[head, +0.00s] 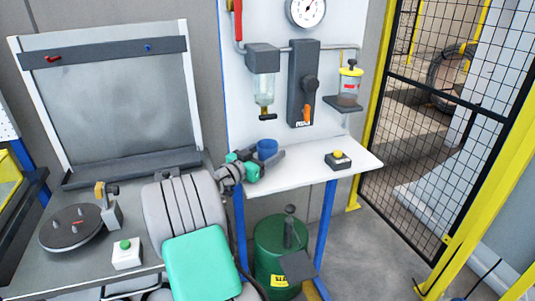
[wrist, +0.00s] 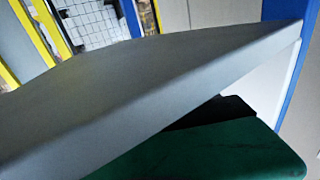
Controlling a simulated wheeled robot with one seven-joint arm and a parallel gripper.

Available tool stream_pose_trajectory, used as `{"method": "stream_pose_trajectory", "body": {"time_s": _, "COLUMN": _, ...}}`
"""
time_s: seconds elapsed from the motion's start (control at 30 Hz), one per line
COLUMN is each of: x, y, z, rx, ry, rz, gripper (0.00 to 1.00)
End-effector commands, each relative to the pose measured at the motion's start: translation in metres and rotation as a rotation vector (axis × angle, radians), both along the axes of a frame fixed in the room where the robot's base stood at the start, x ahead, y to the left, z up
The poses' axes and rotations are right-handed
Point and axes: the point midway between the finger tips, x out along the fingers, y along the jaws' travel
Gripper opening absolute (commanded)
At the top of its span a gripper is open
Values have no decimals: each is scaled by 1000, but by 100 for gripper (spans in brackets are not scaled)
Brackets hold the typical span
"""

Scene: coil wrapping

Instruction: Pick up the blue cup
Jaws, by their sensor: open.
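The blue cup (head: 267,147) stands on the white shelf of the wall panel, near its left end, in the head view. My gripper (head: 274,156) is at the shelf's left end, right by the cup. Its dark jaw parts show beside and in front of the cup's lower part and are open. I cannot tell whether they touch the cup or how far they reach around it. The cup is not visible in the wrist view.
Dispensers and a dark lever unit (head: 303,85) hang above. A green drum (head: 280,255) stands below. A grey slab edge (wrist: 150,85) fills much of the wrist view.

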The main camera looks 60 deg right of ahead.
Motion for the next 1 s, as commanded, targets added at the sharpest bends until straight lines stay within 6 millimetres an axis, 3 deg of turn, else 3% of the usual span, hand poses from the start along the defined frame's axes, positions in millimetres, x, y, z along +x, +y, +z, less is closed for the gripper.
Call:
{"method": "stream_pose_trajectory", "body": {"time_s": 0.17, "x": -7, "y": -26, "z": 2, "rx": 0, "ry": 1, "rz": -3, "gripper": 68}}
{"method": "stream_pose_trajectory", "body": {"time_s": 0.4, "x": -7, "y": -28, "z": 0, "rx": -1, "ry": 0, "rz": -1, "gripper": 67}}
{"method": "stream_pose_trajectory", "body": {"time_s": 1.0, "x": -7, "y": -28, "z": 0, "rx": 0, "ry": 0, "rz": -1, "gripper": 18}}
